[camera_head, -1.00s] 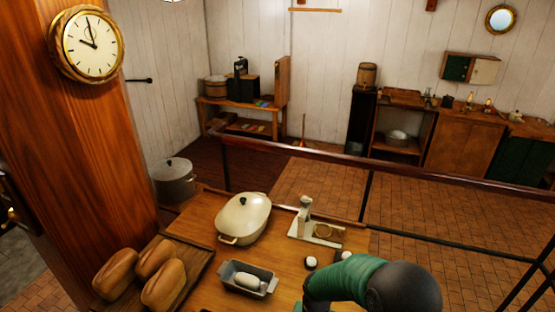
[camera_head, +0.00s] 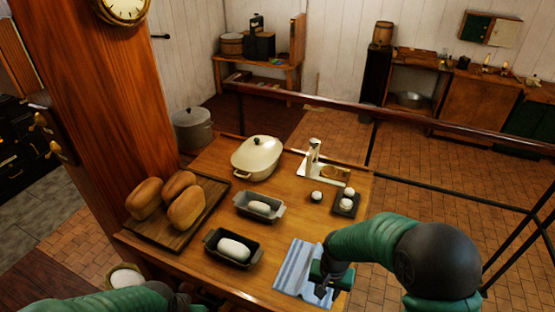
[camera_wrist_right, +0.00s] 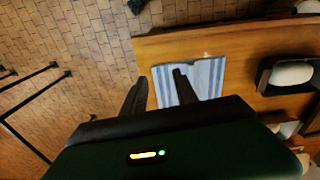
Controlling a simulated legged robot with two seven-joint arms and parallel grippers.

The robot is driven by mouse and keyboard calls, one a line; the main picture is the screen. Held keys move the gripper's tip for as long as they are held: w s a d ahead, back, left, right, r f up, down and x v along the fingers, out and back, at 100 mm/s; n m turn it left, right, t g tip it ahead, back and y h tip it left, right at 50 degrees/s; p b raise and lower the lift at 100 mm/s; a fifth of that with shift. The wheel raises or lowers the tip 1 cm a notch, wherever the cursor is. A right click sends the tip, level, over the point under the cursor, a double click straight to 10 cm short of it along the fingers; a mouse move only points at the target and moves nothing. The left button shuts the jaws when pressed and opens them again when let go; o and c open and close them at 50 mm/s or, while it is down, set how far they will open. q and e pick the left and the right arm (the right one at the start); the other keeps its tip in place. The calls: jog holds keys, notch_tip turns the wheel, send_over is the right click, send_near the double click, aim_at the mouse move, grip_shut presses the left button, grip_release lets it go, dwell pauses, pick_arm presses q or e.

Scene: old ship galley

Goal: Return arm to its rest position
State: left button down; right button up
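My right gripper (camera_head: 322,293) is low at the front right of the wooden table, above or at a blue-and-white striped cloth (camera_head: 293,268). In the right wrist view its two dark fingers (camera_wrist_right: 160,84) stand apart, with the cloth (camera_wrist_right: 203,78) beyond them and nothing seen held. My left arm (camera_head: 100,300) crosses the bottom left of the head view. Its end is cut off by the lower edge, and its fingers do not show.
Two loaf tins with dough, a near one (camera_head: 211,246) and a farther one (camera_head: 240,210), stand left of the cloth. A board (camera_head: 150,229) bears brown loaves. A lidded cream pot (camera_head: 256,160) and a scale (camera_head: 314,165) stand farther back.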

jog(key=s+d+n+t+b, duration=0.2)
jog(key=s+d+b, duration=0.4)
jog(key=s, duration=0.5)
jog(key=n+b, duration=0.1)
jog(key=b, duration=0.1)
jog(key=shift+s+f+b, duration=0.15)
jog(key=shift+s+b, duration=0.1)
jog(key=shift+b, duration=0.15)
jog(key=shift+s+a, duration=0.1)
jog(key=shift+s, duration=0.05)
jog(key=shift+a, duration=0.1)
